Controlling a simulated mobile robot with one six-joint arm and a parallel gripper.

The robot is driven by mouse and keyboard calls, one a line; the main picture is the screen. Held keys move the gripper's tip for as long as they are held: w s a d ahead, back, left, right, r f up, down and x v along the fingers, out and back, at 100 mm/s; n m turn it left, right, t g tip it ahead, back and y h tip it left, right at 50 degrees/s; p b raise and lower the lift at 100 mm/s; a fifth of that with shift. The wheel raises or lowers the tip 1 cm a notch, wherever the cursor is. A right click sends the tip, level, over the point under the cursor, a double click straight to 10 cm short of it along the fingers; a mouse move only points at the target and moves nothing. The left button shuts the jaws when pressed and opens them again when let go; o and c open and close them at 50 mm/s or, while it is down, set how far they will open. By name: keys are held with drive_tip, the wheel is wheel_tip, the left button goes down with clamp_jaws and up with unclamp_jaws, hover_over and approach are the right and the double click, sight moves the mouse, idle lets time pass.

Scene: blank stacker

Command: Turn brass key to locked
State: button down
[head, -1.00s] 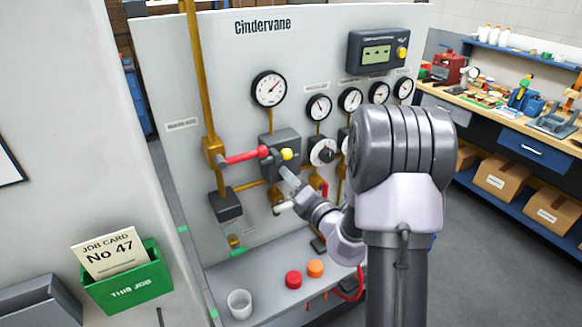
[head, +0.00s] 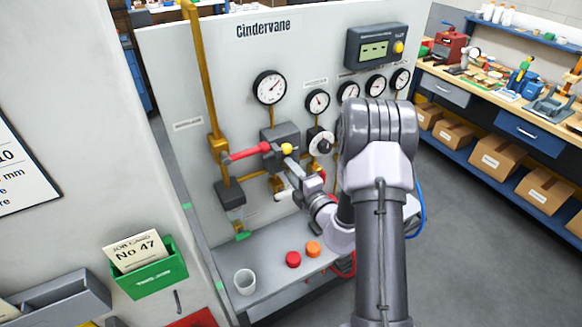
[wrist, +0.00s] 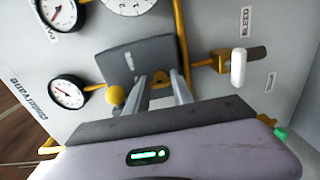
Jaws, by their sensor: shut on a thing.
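A small brass-coloured piece, seemingly the brass key (wrist: 160,78), sits at the face of a dark grey box (wrist: 122,64) in the wrist view. My gripper (wrist: 162,86) has a finger on each side of it and is shut on it. Its turned position is hard to read because the fingers partly hide it. In the head view my gripper (head: 289,162) reaches the front of the same grey box (head: 280,132), just below a yellow knob (head: 286,148). The key itself is hidden there.
A red lever (head: 245,154) on a brass pipe lies left of the box. A white-handled valve (wrist: 238,68) is nearby. Gauges and a dial (head: 320,142) are to the right. A cup (head: 244,281) and red and orange caps (head: 303,254) stand on the shelf below.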

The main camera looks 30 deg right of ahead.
idle(0.4)
drive_tip(key=c, duration=1.1)
unclamp_jaws()
drive_tip(key=s, duration=0.5)
drive_tip(key=s+p, duration=0.1)
drive_tip(key=s, duration=0.5)
drive_tip(key=s+p, duration=0.1)
drive_tip(key=s, duration=0.5)
drive_tip(key=shift+s+d, duration=0.2)
drive_tip(key=shift+d, duration=0.1)
